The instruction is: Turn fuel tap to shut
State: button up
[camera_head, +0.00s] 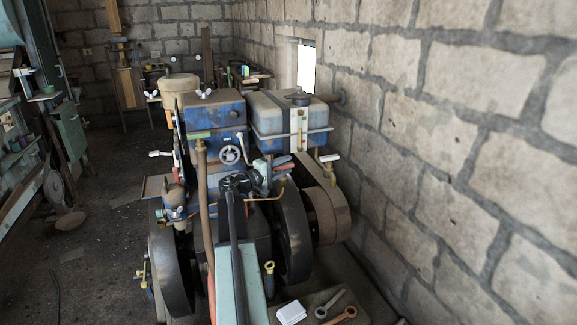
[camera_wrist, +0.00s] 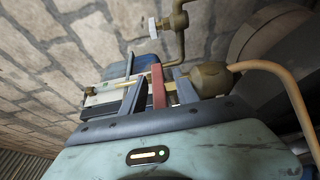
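In the wrist view, a red bar (camera_wrist: 158,87), apparently the fuel tap's lever, stands beside brass pipework with a rounded brass body (camera_wrist: 211,78). My gripper (camera_wrist: 156,82) has its two dark fingers apart, one on each side of the bar, with gaps visible. I cannot tell whether either finger touches it. In the head view, my gripper (camera_head: 268,168) is below the blue-grey fuel tank (camera_head: 275,118), close to the engine. The tap is small and partly hidden there, so its exact setting is unclear.
A copper-coloured pipe (camera_wrist: 287,82) curves down at right. A flywheel (camera_head: 292,232) and the belt drive (camera_head: 326,208) are close to my arm. The stone wall (camera_head: 450,150) bounds the right side.

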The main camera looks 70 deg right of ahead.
aim_at(277, 169)
jog(key=v, duration=0.5)
jog(key=shift+w+a, duration=0.1)
jog(key=shift+a, duration=0.2)
jog(key=shift+w, duration=0.1)
